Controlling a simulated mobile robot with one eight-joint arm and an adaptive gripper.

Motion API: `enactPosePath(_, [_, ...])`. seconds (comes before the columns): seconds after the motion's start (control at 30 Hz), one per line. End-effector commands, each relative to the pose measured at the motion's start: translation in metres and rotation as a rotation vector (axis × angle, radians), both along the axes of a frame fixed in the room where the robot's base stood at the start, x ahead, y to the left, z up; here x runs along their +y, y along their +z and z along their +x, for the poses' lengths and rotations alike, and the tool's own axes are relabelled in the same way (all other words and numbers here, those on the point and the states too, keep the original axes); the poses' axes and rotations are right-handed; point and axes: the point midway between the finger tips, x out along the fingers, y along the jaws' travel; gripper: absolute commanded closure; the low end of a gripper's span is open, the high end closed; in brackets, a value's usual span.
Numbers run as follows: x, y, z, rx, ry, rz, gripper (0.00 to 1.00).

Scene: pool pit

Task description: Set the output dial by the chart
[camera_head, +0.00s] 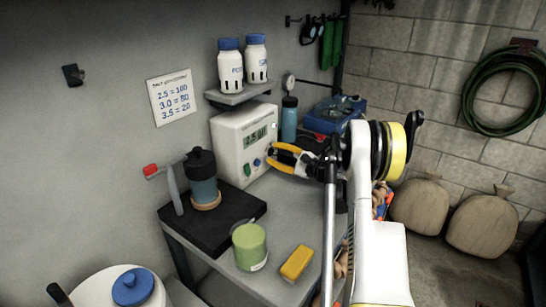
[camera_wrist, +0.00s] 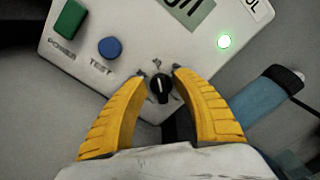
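The white control box (camera_head: 231,146) stands on the bench by the wall. Its display (camera_head: 257,135) is lit, with digits too small to read surely. In the wrist view the black output dial (camera_wrist: 160,88) has a white pointer line, roughly upright in the picture. My gripper (camera_wrist: 161,77) is open, its yellow fingers either side of the dial with small gaps showing. It also shows at the box front in the head view (camera_head: 272,157). The chart (camera_head: 172,97) on the wall seems to read 2.5 = 100, 3.0 = 80, 3.5 = 20; the middle value is unclear.
A green POWER button (camera_wrist: 70,18), a blue TEST button (camera_wrist: 110,47) and a lit green lamp (camera_wrist: 224,41) are near the dial. A blue bottle (camera_head: 289,119) stands right of the box. A green jar (camera_head: 249,247) and yellow block (camera_head: 297,262) are in front.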

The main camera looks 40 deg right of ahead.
Motion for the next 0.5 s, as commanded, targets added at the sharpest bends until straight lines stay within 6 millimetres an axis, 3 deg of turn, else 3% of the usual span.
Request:
enactPosePath(0.33, [0.0024,0.0007,0.0055,0.000,0.001,0.001,0.66])
enactPosePath(0.37, [0.0023,0.0006,0.0054,0.000,0.001,0.001,0.70])
enactPosePath(0.47, [0.0023,0.0006,0.0053,0.000,0.001,0.001,1.00])
enactPosePath(0.5, [0.0023,0.0006,0.0053,0.000,0.000,0.001,1.00])
